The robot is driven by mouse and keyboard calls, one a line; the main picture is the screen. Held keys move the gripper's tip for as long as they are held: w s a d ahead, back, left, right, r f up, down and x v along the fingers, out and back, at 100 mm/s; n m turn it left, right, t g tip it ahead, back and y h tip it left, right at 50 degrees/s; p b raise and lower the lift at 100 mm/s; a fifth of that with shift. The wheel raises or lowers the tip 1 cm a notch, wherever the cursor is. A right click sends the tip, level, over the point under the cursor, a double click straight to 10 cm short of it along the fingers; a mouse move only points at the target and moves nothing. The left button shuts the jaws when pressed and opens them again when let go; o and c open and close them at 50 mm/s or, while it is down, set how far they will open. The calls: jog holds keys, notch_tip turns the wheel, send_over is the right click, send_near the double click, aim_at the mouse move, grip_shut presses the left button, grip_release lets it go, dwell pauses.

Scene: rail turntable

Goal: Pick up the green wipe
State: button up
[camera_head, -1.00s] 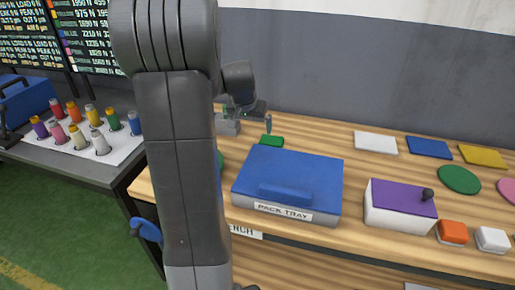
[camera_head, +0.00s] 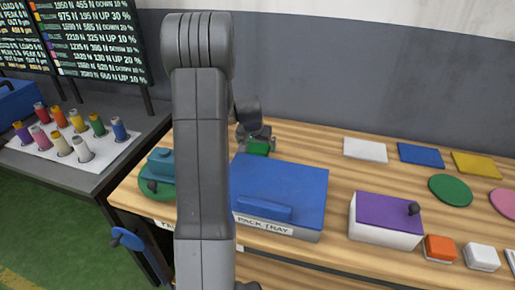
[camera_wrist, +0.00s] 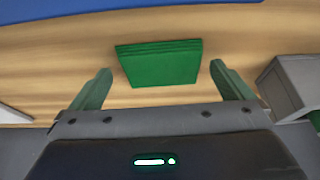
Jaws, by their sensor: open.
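The green wipe (camera_head: 257,147) is a small folded green square lying on the wooden bench behind the blue pack tray. In the wrist view the wipe (camera_wrist: 160,63) lies flat, ahead of and between my fingertips. My gripper (camera_wrist: 161,80) is open, with a greenish finger on each side and nothing between them. In the head view my gripper (camera_head: 255,141) is at the wipe, partly hidden by my arm. I cannot tell its exact height above the bench.
The blue lidded pack tray (camera_head: 285,186) stands close in front of the wipe. A grey block (camera_wrist: 288,88) is to the right in the wrist view. A purple-topped box (camera_head: 385,221) and coloured pads (camera_head: 421,154) are to the right. A green and teal object (camera_head: 158,177) stands at left.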

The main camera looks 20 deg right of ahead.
aim_at(257, 148)
jog(key=shift+w+d+f, duration=0.1)
jog(key=shift+f, duration=0.25)
jog(key=c, duration=0.9)
notch_tip(257, 148, up, 10)
jog(key=shift+b, duration=0.3)
